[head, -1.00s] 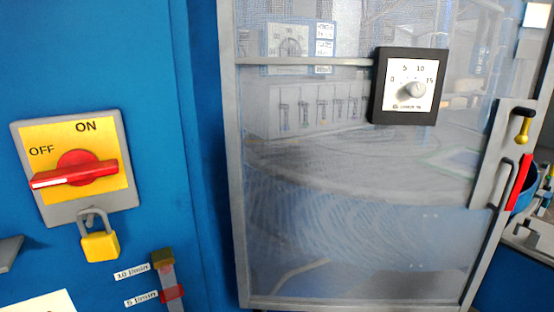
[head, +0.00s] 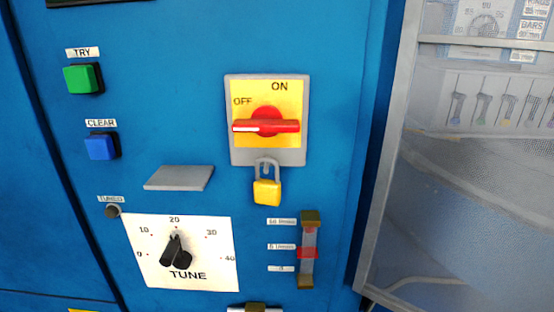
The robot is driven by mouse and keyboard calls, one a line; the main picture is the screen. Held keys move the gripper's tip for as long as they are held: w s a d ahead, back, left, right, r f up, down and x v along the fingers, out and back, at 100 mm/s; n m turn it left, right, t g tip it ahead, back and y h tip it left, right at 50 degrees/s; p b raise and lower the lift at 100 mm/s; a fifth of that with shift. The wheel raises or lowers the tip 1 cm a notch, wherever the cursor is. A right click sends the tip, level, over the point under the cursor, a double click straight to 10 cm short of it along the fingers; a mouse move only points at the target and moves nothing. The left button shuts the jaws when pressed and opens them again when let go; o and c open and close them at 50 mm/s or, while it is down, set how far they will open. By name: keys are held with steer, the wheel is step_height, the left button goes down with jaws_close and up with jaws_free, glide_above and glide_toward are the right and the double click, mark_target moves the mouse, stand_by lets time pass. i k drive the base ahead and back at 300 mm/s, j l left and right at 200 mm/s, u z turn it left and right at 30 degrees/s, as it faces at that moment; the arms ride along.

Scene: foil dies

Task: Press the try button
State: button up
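The try button (head: 81,79) is a green square button in a dark surround at the upper left of the blue panel, in the head view. A white label (head: 82,52) reading TRY sits just above it. Nothing covers the button. My gripper is not in the head view, so its place relative to the button cannot be seen.
Below it is a blue CLEAR button (head: 100,147). A grey ledge (head: 179,178) sits above the TUNE dial (head: 176,250). A red switch (head: 266,125) with a yellow padlock (head: 267,192) is at centre. A flow gauge (head: 308,252) and a mesh door (head: 460,180) are right.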

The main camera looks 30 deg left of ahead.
mark_target(78, 78)
steer(key=u, duration=1.6)
